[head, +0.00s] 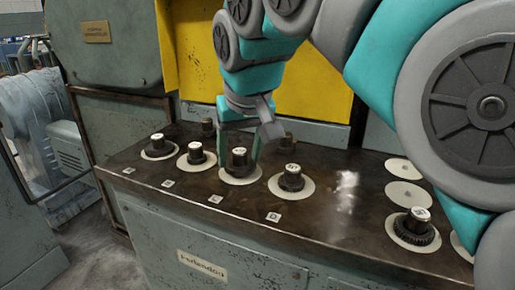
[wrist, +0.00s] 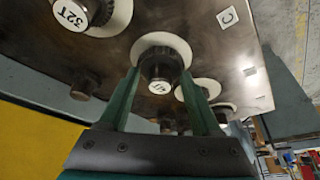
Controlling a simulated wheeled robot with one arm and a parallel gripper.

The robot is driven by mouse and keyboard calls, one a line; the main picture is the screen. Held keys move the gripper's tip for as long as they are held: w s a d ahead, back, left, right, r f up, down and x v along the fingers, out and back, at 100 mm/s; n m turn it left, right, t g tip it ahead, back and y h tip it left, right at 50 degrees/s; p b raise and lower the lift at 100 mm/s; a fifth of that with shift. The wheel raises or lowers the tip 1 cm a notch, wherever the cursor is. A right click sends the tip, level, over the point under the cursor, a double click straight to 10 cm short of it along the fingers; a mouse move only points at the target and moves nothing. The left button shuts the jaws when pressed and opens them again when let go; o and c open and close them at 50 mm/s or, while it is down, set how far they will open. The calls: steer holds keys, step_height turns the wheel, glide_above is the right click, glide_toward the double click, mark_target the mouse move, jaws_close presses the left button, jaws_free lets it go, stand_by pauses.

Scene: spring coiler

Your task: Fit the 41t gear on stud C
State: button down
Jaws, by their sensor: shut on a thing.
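My gripper (head: 239,158) is at the third station of the dark bench, beside label C (head: 216,199). Its teal fingers stand on both sides of a dark hub with a white top, the gear (head: 239,168), and are shut on it. The wrist view shows the hub (wrist: 160,68) between the fingertips (wrist: 160,80), over a pale disc (wrist: 172,42). The marking on its top is too small to read surely. The gear appears upright and low over the disc; stud C is hidden under it, and I cannot tell if the gear is fully seated.
A gear marked 32T (wrist: 75,14) stands at station D (head: 291,178). Gears also stand at A (head: 158,149) and B (head: 196,155). At the right, one gear (head: 414,230) sits near two empty pale discs (head: 404,169). Dark posts (head: 207,126) stand behind the row.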

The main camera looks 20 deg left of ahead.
steer(key=shift+f, duration=0.4)
stand_by(0.3)
jaws_free()
steer(key=w+a+r+p+v, duration=0.1)
steer(key=p+v, duration=0.1)
steer(key=v, duration=1.1)
steer(key=shift+w+p, duration=0.3)
steer(key=shift+p, duration=0.05)
steer(key=shift+a, duration=0.1)
stand_by(0.5)
